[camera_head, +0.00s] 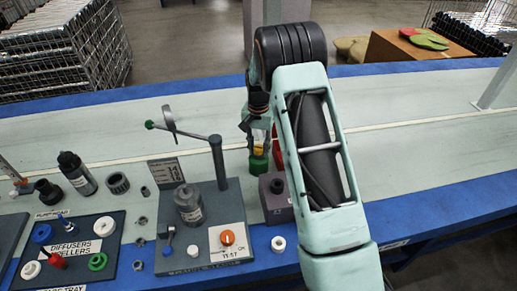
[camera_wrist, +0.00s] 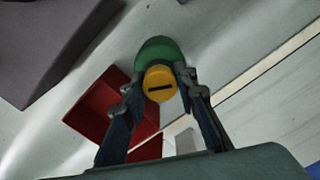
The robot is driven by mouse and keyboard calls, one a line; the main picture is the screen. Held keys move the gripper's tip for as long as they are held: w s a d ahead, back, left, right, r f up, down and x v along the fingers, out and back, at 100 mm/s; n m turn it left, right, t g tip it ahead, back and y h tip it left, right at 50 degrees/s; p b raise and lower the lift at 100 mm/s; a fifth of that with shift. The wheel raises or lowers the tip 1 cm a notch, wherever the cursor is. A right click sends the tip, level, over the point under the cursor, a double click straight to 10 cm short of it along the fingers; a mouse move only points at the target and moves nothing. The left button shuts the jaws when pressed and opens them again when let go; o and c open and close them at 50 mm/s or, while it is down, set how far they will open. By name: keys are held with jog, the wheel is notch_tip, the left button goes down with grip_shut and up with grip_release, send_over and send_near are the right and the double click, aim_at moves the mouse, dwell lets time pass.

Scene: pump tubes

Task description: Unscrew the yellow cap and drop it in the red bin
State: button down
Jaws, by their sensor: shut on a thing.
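The yellow cap (camera_wrist: 159,84), round with a dark slot, faces the camera in the wrist view. My gripper (camera_wrist: 160,78) is shut on it, with a finger on each side. A green part (camera_wrist: 160,52) shows just beyond the cap, between the fingertips. In the head view, the yellow cap (camera_head: 259,141) is between my fingers, above the green part (camera_head: 258,164). I cannot tell whether cap and green part are joined. The red bin (camera_wrist: 97,104) lies below and left of the cap in the wrist view. In the head view, the bin (camera_head: 278,152) is mostly hidden by my arm.
A dark grey block (camera_head: 276,198) stands close by. To its left is a panel with an orange knob (camera_head: 227,238) and a grey post with a lever (camera_head: 217,160). Several bottles, nuts and a parts tray (camera_head: 105,268) fill the left. The pale bench behind is clear.

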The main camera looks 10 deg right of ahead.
jog(key=n, duration=0.3)
jog(key=shift+a, duration=0.15)
jog(key=c, duration=1.8)
grip_release()
jog(key=m, duration=0.9)
jog(key=shift+p, duration=0.4)
jog(key=m+p, duration=0.1)
jog(key=m, duration=0.3)
jog(key=shift+m, duration=0.3)
jog(key=shift+m+p, duration=0.45)
jog(key=shift+m, duration=1.75)
